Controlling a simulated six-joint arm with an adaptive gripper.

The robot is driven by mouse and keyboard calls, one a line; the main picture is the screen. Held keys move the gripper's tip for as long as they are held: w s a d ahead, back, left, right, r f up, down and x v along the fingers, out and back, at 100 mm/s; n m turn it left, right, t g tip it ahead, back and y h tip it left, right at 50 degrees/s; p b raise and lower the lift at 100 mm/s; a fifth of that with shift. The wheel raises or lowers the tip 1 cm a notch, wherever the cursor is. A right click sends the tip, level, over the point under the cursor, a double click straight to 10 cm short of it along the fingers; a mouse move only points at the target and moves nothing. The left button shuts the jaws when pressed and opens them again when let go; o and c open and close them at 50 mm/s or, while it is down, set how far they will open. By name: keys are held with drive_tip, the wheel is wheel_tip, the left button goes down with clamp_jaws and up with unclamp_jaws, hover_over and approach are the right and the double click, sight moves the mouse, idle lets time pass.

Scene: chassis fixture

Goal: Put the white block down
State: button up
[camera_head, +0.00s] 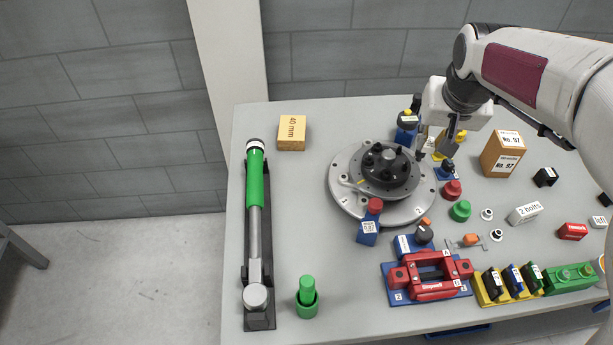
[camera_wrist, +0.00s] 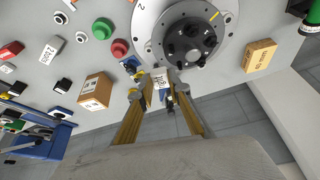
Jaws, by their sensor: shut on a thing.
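My gripper (camera_head: 430,153) is at the back right of the round grey fixture, pointing down. In the wrist view its two fingers (camera_wrist: 161,87) are closed on a small white block (camera_wrist: 161,76) with dark print on its face. In the head view the white block (camera_head: 429,143) is mostly hidden by the fingers. It is close to the fixture's right rim; I cannot tell whether it touches anything below.
The round fixture (camera_head: 345,196) has a dark hub (camera_head: 388,170). Blue-based parts crowd around the gripper. A brown box (camera_head: 503,154), red button (camera_head: 452,190) and green button (camera_head: 460,211) stand right. A white "2 bolts" block (camera_head: 525,213) lies front right. Clear table lies left of the fixture.

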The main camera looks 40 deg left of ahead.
drive_tip(key=s+a+n, duration=0.1)
drive_tip(key=s+a, duration=0.3)
drive_tip(key=a, duration=0.5)
drive_tip(key=s+a+n, duration=0.2)
drive_tip(key=s+a, duration=0.1)
drive_tip(key=a, duration=0.5)
drive_tip(key=n+g+y, duration=0.1)
hover_over(288, 177)
drive_tip(key=d, duration=0.1)
wheel_tip(288, 177, down, 6)
drive_tip(key=shift+s+f, duration=0.25)
drive_tip(key=shift+s, duration=0.15)
drive_tip(key=shift+f, duration=0.15)
drive_tip(key=shift+f, duration=2.35)
drive_tip(key=shift+f, duration=2.3)
drive_tip(key=shift+f, duration=0.2)
